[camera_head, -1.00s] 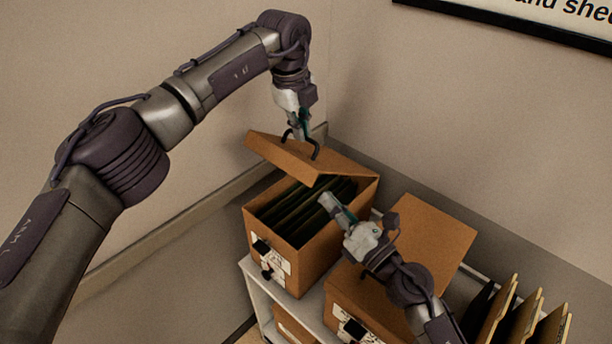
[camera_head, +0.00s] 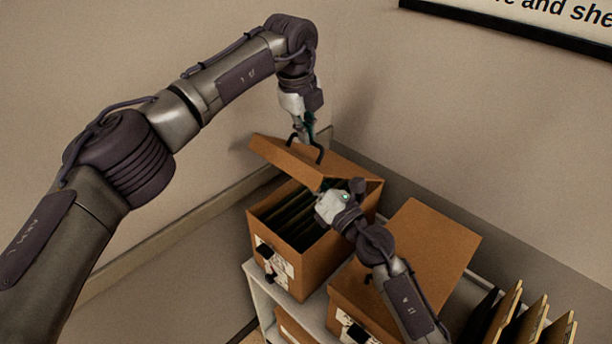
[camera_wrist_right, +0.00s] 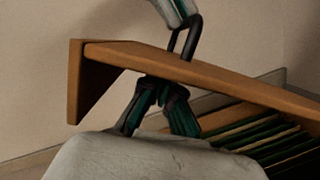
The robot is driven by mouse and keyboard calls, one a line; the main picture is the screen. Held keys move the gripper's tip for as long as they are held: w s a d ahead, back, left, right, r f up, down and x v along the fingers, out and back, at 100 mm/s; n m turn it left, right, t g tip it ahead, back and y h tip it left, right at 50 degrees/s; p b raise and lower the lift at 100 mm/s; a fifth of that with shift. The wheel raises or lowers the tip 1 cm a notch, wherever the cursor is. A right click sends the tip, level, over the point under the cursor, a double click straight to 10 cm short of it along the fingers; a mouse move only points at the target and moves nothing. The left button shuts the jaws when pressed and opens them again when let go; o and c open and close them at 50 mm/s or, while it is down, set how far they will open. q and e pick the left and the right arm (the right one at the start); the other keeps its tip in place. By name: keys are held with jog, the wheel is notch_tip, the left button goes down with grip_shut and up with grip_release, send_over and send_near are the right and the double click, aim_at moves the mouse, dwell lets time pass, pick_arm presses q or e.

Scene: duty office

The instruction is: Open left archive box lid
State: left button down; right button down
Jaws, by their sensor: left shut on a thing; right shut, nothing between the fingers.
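The left archive box (camera_head: 327,258) is brown cardboard and stands on a shelf with dark folders inside. Its lid (camera_head: 283,157) is raised and tilted above the back of the opening, and the lid also shows in the right wrist view (camera_wrist_right: 225,83). My left gripper (camera_head: 304,137) is shut on the lid's black handle (camera_head: 319,154) from above. The handle also shows in the right wrist view (camera_wrist_right: 192,38). My right gripper (camera_wrist_right: 159,88) is shut and empty, with its fingertips close under the lid. I cannot tell whether they touch it. In the head view the right hand partly hides the folders.
A second archive box (camera_head: 345,298) with its lid (camera_head: 432,245) on stands to the right, below my right arm. Upright folders (camera_head: 523,318) are at the lower right. The white shelf (camera_head: 262,288) runs close to the wall behind. A framed sign (camera_head: 530,20) hangs above.

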aim_at(316, 163)
pick_arm(q)
jog(key=shift+s+d+f, duration=0.1)
jog(key=shift+d+f, duration=0.15)
jog(key=shift+f, duration=0.05)
